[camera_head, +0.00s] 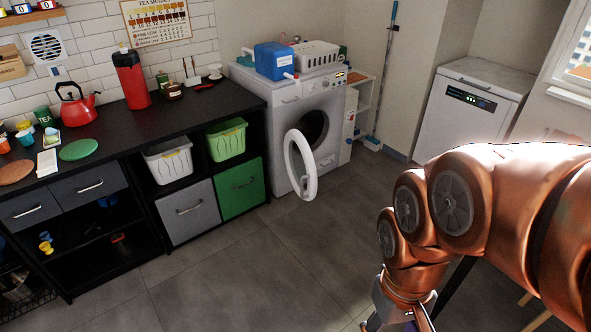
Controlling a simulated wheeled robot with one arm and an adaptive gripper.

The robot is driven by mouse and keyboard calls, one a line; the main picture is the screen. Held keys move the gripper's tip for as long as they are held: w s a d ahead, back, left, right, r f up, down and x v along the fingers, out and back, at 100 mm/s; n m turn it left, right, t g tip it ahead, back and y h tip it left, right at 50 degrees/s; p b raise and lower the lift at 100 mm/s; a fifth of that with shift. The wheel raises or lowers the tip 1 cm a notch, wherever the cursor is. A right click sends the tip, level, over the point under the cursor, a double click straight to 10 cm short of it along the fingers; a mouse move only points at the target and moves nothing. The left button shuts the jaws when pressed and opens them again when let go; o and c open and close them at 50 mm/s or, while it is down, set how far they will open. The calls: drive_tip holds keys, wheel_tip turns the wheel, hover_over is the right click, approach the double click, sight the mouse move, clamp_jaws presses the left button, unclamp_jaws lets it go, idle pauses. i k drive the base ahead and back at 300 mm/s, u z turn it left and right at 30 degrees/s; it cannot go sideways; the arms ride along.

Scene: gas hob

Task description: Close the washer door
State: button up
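The washer (277,108) is a white front-loader standing at the right end of the black counter. Its round door (289,163) is swung wide open toward the room, hinged on the left, and the dark drum opening (315,128) shows to its right. My gripper (398,326) is low at the bottom edge of the picture, in front of and to the right of the washer, well apart from the door. The bottom edge cuts off its fingertips, so its opening does not show.
A blue canister (273,61) and a white basket (316,55) stand on the washer. The counter's green drawer (240,186) is left of the open door. A white appliance (466,106) stands at the back right. The grey floor (290,250) before the washer is clear.

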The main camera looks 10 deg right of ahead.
sight(308, 195)
drive_tip(key=u, duration=0.45)
drive_tip(key=i, duration=1.1)
drive_tip(key=u, duration=0.1)
